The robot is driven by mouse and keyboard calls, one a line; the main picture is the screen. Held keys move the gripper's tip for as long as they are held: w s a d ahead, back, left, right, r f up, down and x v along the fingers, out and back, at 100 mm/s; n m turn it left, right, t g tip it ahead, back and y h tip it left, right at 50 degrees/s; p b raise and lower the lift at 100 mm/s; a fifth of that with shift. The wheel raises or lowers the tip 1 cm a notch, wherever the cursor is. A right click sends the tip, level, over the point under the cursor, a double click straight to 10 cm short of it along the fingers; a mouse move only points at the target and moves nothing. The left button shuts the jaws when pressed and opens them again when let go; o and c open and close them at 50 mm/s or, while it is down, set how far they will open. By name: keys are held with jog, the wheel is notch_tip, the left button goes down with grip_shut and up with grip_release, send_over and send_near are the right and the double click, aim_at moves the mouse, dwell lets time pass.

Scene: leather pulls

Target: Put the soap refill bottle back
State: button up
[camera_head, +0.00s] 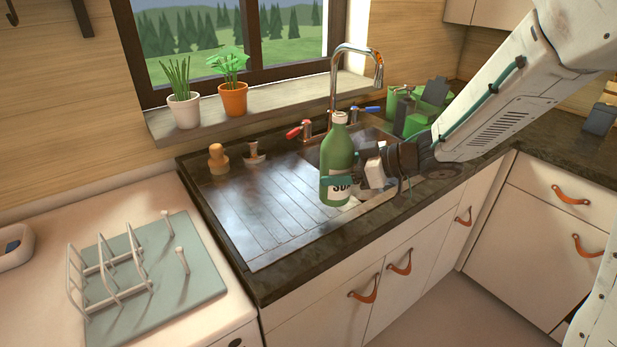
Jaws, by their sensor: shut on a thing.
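A green soap refill bottle (338,160) with a pale cap and a white label reading "SO…" is held upright at the sink. My gripper (345,182) comes from the right and is shut around the bottle's lower half, with a finger across its front. Part of the label is hidden by the gripper. The bottle appears in front of the sink basin near the drainboard's right end; whether its base touches anything is hard to tell.
The ribbed metal drainboard (260,215) is mostly clear. A tap (336,75) rises behind the bottle. Green containers (412,110) stand right of the basin. A dish rack (110,270) is on the left counter. Leather-pull cupboards (400,262) are below.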

jog(key=shift+w+d+f+x, duration=0.15)
jog(key=shift+w+x, duration=0.1)
jog(key=shift+x, duration=1.15)
jog(key=shift+w+d+f+x, duration=0.15)
jog(key=shift+w+x, duration=0.05)
jog(key=shift+x, duration=1.25)
jog(key=shift+w+d+f+x, duration=0.15)
jog(key=shift+w+d+x, duration=0.1)
jog(key=shift+x, duration=1.15)
jog(key=shift+a+f, duration=0.1)
jog(key=shift+f, duration=0.05)
jog(key=o, duration=1.4)
jog(key=shift+o, duration=0.2)
jog(key=shift+d+r, duration=0.25)
jog(key=shift+r, duration=0.05)
jog(key=v, duration=1.1)
jog(key=shift+s+d, duration=0.2)
jog(key=shift+s, duration=0.05)
